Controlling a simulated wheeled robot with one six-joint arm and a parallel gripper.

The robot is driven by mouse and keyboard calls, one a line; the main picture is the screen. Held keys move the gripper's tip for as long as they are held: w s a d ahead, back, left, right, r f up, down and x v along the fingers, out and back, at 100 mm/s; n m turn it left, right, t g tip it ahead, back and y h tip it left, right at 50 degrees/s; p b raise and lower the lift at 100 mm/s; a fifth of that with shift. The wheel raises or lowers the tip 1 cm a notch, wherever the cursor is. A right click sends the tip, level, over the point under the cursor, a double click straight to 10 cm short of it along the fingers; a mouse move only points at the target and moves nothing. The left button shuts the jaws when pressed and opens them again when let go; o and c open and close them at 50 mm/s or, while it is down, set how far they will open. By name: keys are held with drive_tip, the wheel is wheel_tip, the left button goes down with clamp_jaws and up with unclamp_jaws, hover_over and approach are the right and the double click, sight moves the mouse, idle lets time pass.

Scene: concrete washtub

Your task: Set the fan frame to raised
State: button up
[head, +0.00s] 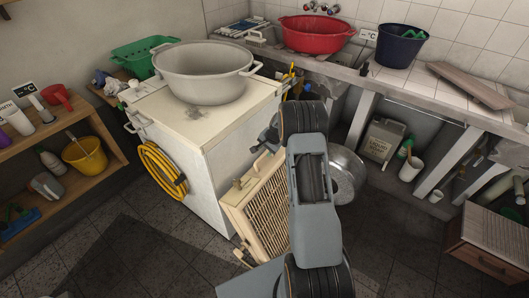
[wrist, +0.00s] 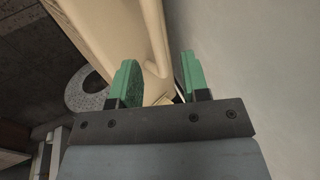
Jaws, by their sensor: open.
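The fan frame (head: 262,212) is a cream frame with a woven or slatted panel, tilted beside the white cabinet in the head view. My arm covers its right part. In the wrist view a cream part (wrist: 115,30), apparently the frame's edge, runs down toward my gripper (wrist: 160,80). My gripper's green fingers are apart, with the cream edge reaching in between them. I cannot tell whether either finger touches it. In the head view my gripper is mostly hidden behind my arm, near the frame's upper end.
The white cabinet (head: 180,125) carries a large grey tub (head: 203,88); a yellow hose (head: 160,170) hangs on its side. A round metal basin (head: 347,170) is right of my arm. A counter (head: 410,82) runs along the back right. Floor is open at the front left.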

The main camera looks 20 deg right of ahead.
drive_tip(key=v, duration=1)
drive_tip(key=shift+p, duration=0.45)
drive_tip(key=shift+s+d+r, duration=0.1)
